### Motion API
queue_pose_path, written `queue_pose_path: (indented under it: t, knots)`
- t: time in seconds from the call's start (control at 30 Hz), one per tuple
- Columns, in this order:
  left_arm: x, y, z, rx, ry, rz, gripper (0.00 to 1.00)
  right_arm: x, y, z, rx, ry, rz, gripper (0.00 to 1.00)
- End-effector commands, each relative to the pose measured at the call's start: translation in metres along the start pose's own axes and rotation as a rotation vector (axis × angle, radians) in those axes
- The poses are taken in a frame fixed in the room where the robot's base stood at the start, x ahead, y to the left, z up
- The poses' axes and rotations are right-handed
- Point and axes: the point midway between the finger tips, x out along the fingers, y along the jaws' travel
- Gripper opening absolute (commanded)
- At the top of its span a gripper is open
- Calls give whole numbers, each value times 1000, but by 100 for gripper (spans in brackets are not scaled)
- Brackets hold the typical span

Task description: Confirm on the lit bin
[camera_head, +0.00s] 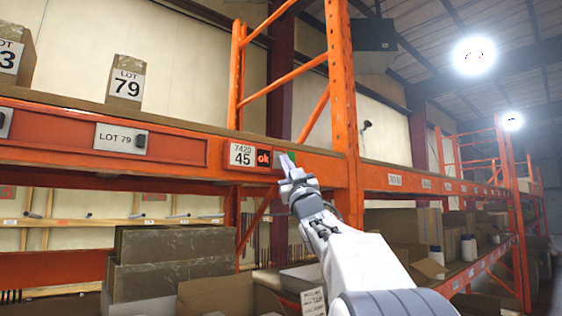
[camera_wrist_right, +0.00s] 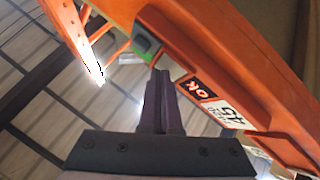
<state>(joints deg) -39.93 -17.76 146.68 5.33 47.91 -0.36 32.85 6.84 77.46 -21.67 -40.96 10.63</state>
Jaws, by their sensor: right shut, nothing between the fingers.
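My right gripper (camera_head: 288,163) is shut and empty, raised in front of the orange rack beam (camera_head: 180,150). Its closed fingers also show in the right wrist view (camera_wrist_right: 161,76). A white tag reading 7420 45 (camera_head: 243,154) with a black and red "ok" plate (camera_head: 264,158) sits on the beam just left of the fingertips. The "OK" plate also shows in the right wrist view (camera_wrist_right: 197,89). A small green button (camera_wrist_right: 143,46) in a dark housing is on the beam near the fingertips. In the head view the fingers partly cover it. I cannot tell whether they touch it.
A LOT 79 box (camera_head: 126,84) stands on the shelf above a LOT 79 tag (camera_head: 121,138). An orange upright (camera_head: 342,110) stands just right of the gripper. Cartons (camera_head: 175,262) fill the lower level. An aisle runs along the right.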

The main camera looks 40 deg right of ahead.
Motion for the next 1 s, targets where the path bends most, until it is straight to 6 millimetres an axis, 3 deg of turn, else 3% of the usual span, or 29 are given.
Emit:
queue_pose_path:
  t: [1.0]
  knots:
    - [10,-1,0,0,0,0,48,-14,9,-8,0,-1,0,0]
